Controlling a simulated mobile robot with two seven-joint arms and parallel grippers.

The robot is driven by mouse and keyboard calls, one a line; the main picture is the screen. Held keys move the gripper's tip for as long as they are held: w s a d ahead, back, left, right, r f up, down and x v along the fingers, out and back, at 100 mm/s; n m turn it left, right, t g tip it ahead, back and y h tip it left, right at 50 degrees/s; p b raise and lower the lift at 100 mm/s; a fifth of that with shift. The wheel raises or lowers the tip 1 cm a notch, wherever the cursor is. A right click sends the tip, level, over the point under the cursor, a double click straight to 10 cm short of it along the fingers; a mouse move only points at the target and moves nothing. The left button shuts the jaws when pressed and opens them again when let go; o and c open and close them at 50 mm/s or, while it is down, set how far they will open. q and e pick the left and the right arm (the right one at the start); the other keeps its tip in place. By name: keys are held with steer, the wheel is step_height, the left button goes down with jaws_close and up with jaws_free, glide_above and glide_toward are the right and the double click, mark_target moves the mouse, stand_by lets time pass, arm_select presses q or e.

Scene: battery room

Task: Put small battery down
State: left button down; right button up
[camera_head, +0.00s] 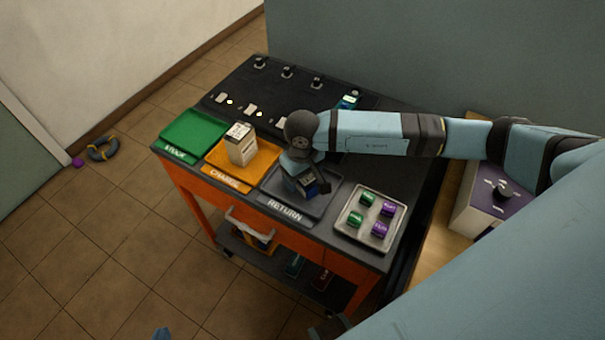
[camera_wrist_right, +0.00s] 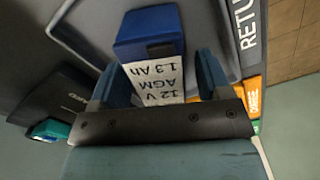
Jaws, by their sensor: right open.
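The small battery (camera_wrist_right: 150,38) is blue with a white label reading 12 V 1.3 Ah AGM. In the head view the battery (camera_head: 310,188) is at the grey RETURN tray (camera_head: 272,182), partly hidden under my right gripper (camera_head: 305,183). In the wrist view my right gripper (camera_wrist_right: 158,75) is open, its blue fingers on either side of the battery's labelled end. A gap shows between the battery and the right-hand finger. The battery's underside is hidden. A small blue tip at the bottom edge of the head view may be my left gripper (camera_head: 162,333); its jaws cannot be made out.
The orange CHARGE tray (camera_head: 213,156) holds a pale boxy battery (camera_head: 240,145). The green STOCK tray (camera_head: 195,130) is empty. A metal tray (camera_head: 372,246) with several green and purple blocks sits to the right. A teal-topped item (camera_head: 348,100) stands behind. A wall borders the cart's back.

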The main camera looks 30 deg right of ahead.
steer(key=shift+r, duration=0.15)
step_height(320, 180, up, 12)
steer(key=b, duration=0.1)
steer(key=shift+b, duration=0.3)
stand_by(0.3)
